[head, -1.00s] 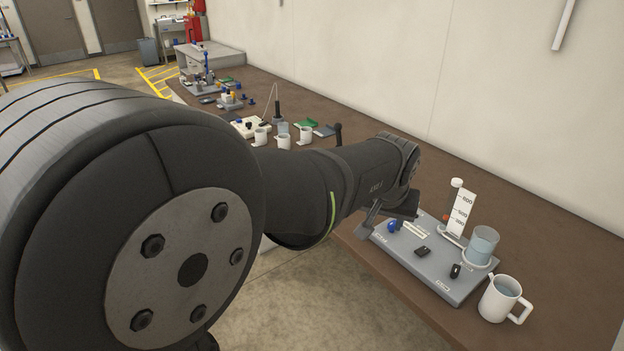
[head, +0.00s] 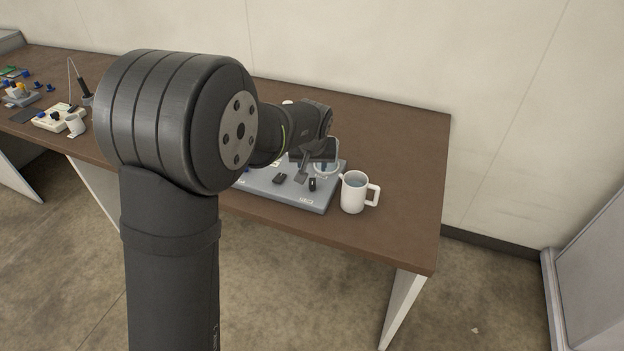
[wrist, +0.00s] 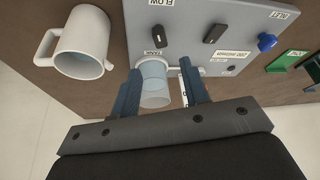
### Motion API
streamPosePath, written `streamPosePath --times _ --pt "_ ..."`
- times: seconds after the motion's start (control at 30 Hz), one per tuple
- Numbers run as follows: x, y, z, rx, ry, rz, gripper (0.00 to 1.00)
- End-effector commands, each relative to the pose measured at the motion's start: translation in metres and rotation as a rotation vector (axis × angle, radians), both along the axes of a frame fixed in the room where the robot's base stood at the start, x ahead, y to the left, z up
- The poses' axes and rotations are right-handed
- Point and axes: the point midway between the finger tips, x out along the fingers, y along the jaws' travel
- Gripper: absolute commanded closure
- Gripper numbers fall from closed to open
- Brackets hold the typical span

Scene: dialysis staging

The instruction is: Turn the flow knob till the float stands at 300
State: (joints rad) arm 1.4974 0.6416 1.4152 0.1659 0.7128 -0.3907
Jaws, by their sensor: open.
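The grey flow panel (head: 265,190) lies on the table. In the wrist view the panel (wrist: 185,14) shows upside down, with the black flow knob (wrist: 164,32) by the FLOW label, a second black knob (wrist: 213,33) and a blue knob (wrist: 267,42). The flow knob also shows in the head view (head: 312,184). My gripper (wrist: 160,78) is open and empty, its fingers on either side of the clear tank (wrist: 154,82) in the picture. A white strip, likely the scale (wrist: 184,92), is partly hidden by the right finger. The float and its reading cannot be seen.
A white mug (head: 354,190) of liquid stands close to the panel's right end, and also shows in the wrist view (wrist: 82,48). The brown table (head: 405,180) is clear right of the mug. Other small equipment (head: 52,118) stands at the left.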

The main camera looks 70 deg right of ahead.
Motion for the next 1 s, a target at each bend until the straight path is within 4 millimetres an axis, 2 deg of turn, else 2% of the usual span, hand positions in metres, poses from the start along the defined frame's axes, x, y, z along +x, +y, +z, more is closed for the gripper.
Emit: streamPosePath --times 0.03,0.2,0.5,0.7,0.93,0.97,1.0 --pt "0.002 -0.003 -0.012 0.004 0.000 0.001 0.58" --pt "0.006 -0.016 -0.044 0.003 0.000 -0.001 0.58" --pt "0.012 -0.032 -0.083 0.001 0.000 0.000 0.58" --pt "0.013 -0.035 -0.092 0.000 0.000 0.000 0.58" --pt "0.013 -0.035 -0.092 0.000 0.000 0.000 0.58" --pt "0.013 -0.035 -0.092 0.000 0.000 0.000 0.60" --pt "0.013 -0.035 -0.092 0.000 0.000 0.000 0.68"
